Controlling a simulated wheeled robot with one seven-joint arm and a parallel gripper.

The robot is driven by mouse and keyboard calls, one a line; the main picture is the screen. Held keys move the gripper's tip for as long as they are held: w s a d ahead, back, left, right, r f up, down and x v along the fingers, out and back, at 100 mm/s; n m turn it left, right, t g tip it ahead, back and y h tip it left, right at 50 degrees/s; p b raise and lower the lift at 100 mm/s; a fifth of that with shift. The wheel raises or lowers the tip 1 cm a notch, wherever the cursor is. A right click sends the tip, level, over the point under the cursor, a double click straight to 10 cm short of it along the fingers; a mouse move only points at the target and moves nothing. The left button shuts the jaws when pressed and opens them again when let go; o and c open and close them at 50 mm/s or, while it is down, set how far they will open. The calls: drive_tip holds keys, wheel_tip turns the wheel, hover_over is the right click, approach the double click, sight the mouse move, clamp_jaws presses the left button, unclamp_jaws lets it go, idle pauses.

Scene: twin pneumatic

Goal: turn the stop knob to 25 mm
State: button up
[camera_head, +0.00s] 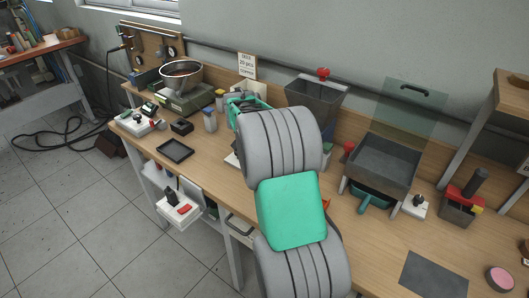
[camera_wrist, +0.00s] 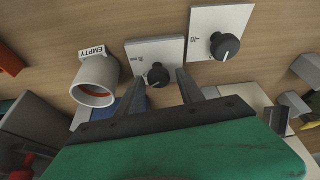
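The wrist view shows a black round knob (camera_wrist: 157,75) with a white pointer line, on a white plate (camera_wrist: 142,50) marked "mm"; the rest of the marking is too small to read. A second black knob (camera_wrist: 224,45) sits on another white plate (camera_wrist: 205,20) to the upper right. I take the "mm" knob to be the stop knob. My gripper (camera_wrist: 161,80) is open, its two dark fingers on either side of the "mm" knob; I cannot tell whether they touch it. In the head view my arm hides the knobs.
A grey tube (camera_wrist: 96,82) labelled "EMPTY" stands left of the "mm" knob. In the head view the workbench (camera_head: 232,180) carries a hopper (camera_head: 315,95), a metal bowl (camera_head: 182,72), a black tray (camera_head: 175,150) and a grey bin (camera_head: 383,165).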

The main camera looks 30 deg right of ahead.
drive_tip(key=shift+o, duration=0.4)
drive_tip(key=shift+r, duration=0.1)
drive_tip(key=v, duration=0.7)
drive_tip(key=shift+r+b, duration=0.25)
drive_tip(key=shift+b, duration=0.05)
drive_tip(key=shift+s+a, duration=0.15)
drive_tip(key=shift+a, duration=0.05)
